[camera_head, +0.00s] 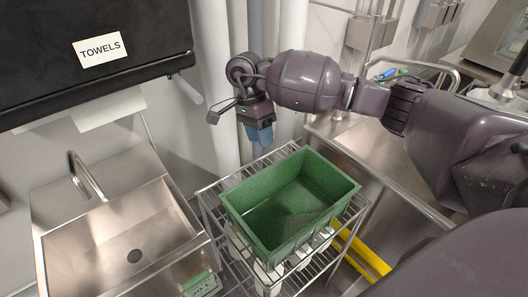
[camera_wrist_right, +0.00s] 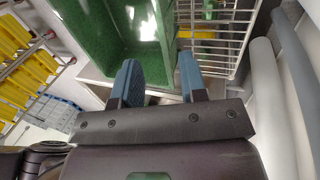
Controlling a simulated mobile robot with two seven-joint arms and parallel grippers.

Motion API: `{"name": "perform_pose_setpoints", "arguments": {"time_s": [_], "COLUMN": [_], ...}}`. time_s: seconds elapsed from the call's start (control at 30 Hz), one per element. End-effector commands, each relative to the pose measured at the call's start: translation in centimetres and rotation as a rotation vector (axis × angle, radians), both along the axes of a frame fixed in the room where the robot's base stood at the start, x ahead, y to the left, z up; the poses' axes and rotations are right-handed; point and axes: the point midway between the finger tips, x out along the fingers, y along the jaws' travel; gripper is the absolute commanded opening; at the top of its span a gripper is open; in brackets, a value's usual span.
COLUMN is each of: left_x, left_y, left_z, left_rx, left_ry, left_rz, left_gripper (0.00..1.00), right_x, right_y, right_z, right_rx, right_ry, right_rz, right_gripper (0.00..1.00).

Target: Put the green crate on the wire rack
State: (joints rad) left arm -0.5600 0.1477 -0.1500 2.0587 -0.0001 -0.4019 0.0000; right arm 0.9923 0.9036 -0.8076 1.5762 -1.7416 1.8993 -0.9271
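The green crate (camera_head: 290,235) is empty and open at the top. It appears to sit upright on the top of the wire rack (camera_head: 208,197), turned at an angle in the head view. Its exact contact with the wires is hidden beneath it. My right gripper (camera_head: 262,136) is above and behind the crate's far left side, apart from it, with blue fingers pointing down. In the right wrist view the two blue fingers (camera_wrist_right: 161,78) are spread with nothing between them. The crate (camera_wrist_right: 92,30) and rack (camera_wrist_right: 222,38) show beyond them. My left gripper is not in view.
A steel sink (camera_head: 130,250) with a tap stands left of the rack. A black towel dispenser (camera_head: 90,50) hangs above it. Pale vertical pipes (camera_head: 215,80) stand behind the rack. A steel counter (camera_head: 375,150) is at right, and a yellow bar (camera_head: 362,255) lies low beside the rack.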

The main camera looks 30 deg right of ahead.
Motion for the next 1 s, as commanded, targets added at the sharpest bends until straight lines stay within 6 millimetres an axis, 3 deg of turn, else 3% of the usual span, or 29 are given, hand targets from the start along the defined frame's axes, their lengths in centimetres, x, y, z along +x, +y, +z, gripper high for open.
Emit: {"name": "perform_pose_setpoints", "arguments": {"time_s": [0.1,0.3,0.73,1.0], "left_x": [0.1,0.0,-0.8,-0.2], "left_y": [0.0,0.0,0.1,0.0], "left_z": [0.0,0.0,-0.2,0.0], "left_rx": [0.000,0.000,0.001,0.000], "left_ry": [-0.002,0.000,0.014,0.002], "left_rz": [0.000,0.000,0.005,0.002], "left_gripper": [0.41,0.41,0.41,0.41], "right_x": [0.5,0.8,0.8,0.8], "right_y": [0.0,0.1,0.1,0.1], "right_z": [1.4,2.4,2.4,2.4], "right_rx": [-0.001,0.000,0.000,0.000], "right_ry": [-0.002,0.000,0.000,0.000], "right_rz": [-0.001,0.000,0.000,0.000], "right_gripper": [0.39,0.39,0.39,0.39]}}
